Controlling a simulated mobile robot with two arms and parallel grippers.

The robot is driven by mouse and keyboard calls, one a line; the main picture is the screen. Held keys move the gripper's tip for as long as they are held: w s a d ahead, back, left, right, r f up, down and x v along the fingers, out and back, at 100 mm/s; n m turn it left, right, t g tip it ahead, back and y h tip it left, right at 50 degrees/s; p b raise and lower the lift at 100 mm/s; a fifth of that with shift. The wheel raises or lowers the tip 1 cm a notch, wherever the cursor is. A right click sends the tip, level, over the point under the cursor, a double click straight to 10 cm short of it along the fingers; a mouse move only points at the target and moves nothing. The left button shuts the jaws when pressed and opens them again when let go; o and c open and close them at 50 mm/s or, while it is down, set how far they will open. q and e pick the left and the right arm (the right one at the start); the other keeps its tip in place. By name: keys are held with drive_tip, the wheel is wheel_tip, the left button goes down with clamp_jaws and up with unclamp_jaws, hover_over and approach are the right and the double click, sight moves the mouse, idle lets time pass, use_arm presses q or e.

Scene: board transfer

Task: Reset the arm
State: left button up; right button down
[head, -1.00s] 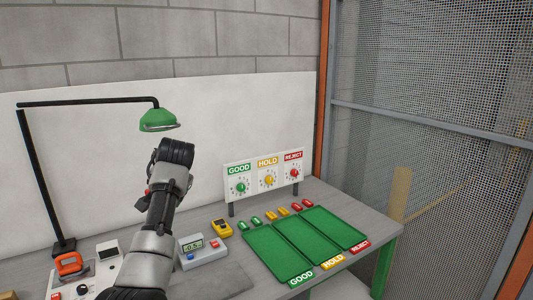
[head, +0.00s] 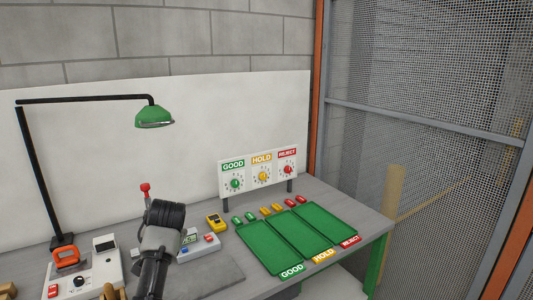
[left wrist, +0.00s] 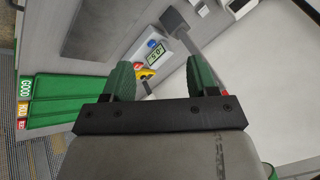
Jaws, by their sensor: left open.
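My left arm (head: 160,240) rises from the bottom of the head view over the bench, its dark wrist end hiding the fingers and part of the grey meter. In the left wrist view my left gripper (left wrist: 160,80) has its two green fingers spread wide with nothing between them. The grey meter (left wrist: 155,52) with its display and blue button shows beyond the fingers; it also shows in the head view (head: 200,246). My right gripper is in neither view.
Green trays (head: 275,254) marked GOOD, HOLD and REJECT lie empty at the right. Behind them stands a dial panel (head: 260,172). A yellow meter (head: 217,223), a red-knobbed lever (head: 146,190) and a green lamp (head: 154,117) are near the arm. A white device (head: 88,275) sits at left.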

use_arm(q)
drive_tip(key=s+f+h, duration=0.1)
drive_tip(key=s+f, duration=1.4)
drive_tip(key=s, duration=0.2)
drive_tip(key=s+d+f+g+h, duration=0.1)
drive_tip(key=s+d+h, duration=0.15)
drive_tip(key=s, duration=1.05)
drive_tip(key=s+d+g+h, duration=0.1)
drive_tip(key=s+d, duration=0.2)
drive_tip(key=s, duration=0.9)
wheel_tip(320, 180, down, 27)
drive_tip(key=b, duration=0.2)
drive_tip(key=s+a+f+g+b, duration=0.2)
drive_tip(key=s+f, duration=1.5)
drive_tip(key=f, duration=0.2)
drive_tip(key=shift+a+f+m, duration=0.3)
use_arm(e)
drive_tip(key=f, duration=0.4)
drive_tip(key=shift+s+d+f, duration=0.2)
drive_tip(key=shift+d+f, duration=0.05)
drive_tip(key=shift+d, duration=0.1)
